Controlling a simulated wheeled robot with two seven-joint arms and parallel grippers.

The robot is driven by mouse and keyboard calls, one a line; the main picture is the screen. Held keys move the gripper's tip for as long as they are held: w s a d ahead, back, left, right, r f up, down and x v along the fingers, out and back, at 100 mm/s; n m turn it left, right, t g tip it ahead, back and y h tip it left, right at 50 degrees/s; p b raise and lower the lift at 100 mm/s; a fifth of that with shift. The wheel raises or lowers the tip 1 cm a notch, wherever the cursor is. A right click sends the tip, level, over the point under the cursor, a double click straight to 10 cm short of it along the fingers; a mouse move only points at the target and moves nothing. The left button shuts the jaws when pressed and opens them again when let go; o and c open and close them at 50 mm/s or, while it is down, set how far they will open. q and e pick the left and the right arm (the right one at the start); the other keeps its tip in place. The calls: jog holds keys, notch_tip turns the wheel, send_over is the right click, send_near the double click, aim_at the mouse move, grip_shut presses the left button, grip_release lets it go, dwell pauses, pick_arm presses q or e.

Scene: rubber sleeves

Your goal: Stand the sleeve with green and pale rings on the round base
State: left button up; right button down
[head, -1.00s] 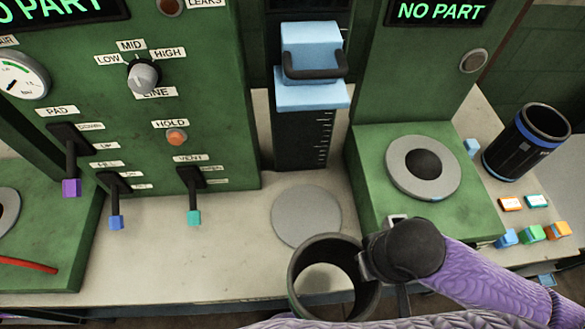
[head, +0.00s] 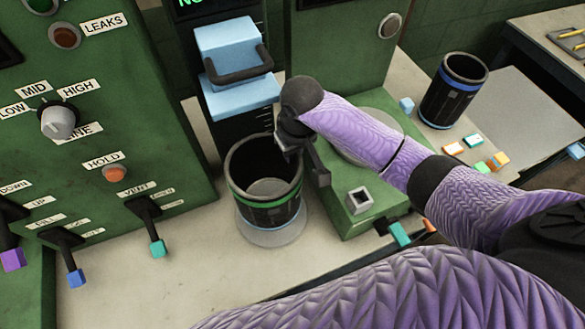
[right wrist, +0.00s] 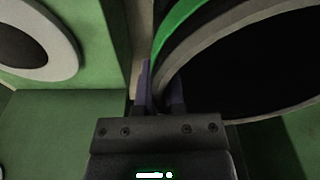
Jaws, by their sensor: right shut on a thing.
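The black sleeve (head: 258,205) has a green ring near its top and a thin bluish-pale band near its bottom. My right gripper (head: 293,150) is shut on the right side of its rim. The sleeve is upright over the round base (head: 282,238), a flat grey disc whose near edge shows below it. I cannot tell whether the sleeve touches the disc or hangs just above. In the right wrist view the sleeve's green ring (right wrist: 178,32) and dark mouth show, with its wall between the fingers (right wrist: 160,95). My left gripper is out of view.
A light blue press block with a dark handle (head: 235,65) stands behind the sleeve. Levers with coloured ends (head: 157,248) stand at left. A green fixture (head: 335,215) is close on the right. Another black sleeve with blue rings (head: 455,90) stands at the back right.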

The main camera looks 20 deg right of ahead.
aim_at(293, 170)
notch_tip(293, 170, down, 7)
jog(key=shift+w+r+b, duration=0.1)
jog(key=shift+r+b, duration=0.05)
jog(key=shift+b, duration=0.6)
jog(key=shift+w, duration=0.2)
jog(key=c, duration=0.7)
grip_release()
jog(key=shift+f, duration=0.25)
jog(key=r+p, duration=0.1)
jog(key=r, duration=0.3)
jog(key=s+r+p, duration=0.1)
jog(key=r, duration=0.3)
jog(key=r+p, duration=0.1)
jog(key=r, duration=0.3)
jog(key=shift+s+d+r, duration=0.1)
jog(key=shift+s+d, duration=0.05)
jog(key=shift+s, duration=0.1)
